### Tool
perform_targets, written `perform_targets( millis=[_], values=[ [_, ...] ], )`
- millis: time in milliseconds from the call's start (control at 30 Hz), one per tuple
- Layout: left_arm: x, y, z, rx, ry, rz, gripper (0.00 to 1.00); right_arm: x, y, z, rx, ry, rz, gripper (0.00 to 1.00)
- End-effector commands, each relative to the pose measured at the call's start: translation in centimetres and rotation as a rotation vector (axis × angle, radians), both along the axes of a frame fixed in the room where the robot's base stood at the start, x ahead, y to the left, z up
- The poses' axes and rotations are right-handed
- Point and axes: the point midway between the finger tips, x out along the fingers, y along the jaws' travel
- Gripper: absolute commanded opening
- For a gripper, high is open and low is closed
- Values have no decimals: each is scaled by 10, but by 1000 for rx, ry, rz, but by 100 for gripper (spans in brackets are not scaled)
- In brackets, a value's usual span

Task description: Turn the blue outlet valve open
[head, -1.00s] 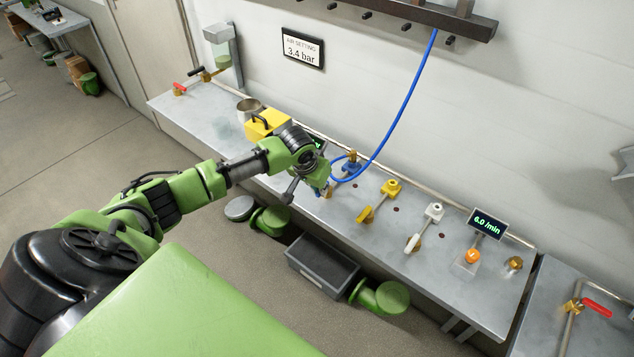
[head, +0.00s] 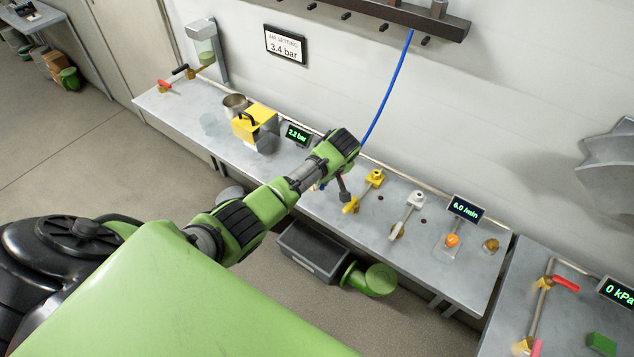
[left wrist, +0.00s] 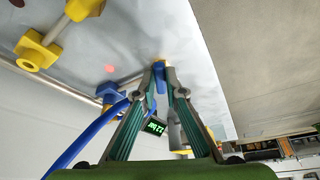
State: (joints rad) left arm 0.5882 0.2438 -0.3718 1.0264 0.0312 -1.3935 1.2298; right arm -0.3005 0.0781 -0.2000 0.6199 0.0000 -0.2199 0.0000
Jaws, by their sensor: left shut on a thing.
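The blue outlet valve is mostly hidden behind my left arm in the head view. Its blue handle (left wrist: 158,67) shows in the left wrist view between the fingertips of my left gripper (left wrist: 161,78), which is shut on it. How far the handle is turned I cannot tell. My right gripper is not in view.
The yellow valve (head: 375,178) and white valve (head: 413,204) stand just right of my wrist. A display reading 2.2 bar (head: 298,134) and a yellow box (head: 256,124) stand to the left. A dark bin (head: 312,252) is on the floor below the bench (head: 440,268).

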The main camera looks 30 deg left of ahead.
Motion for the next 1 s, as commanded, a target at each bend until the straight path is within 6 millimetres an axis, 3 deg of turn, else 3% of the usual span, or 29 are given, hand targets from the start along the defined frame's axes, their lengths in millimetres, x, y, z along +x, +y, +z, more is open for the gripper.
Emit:
perform_targets(
  millis=[500,1000],
  values=[
    [20,-6,-2,1,-6,391,0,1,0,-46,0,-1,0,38],
    [24,-5,1,3,-5,497,0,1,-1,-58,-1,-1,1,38]
  ],
)
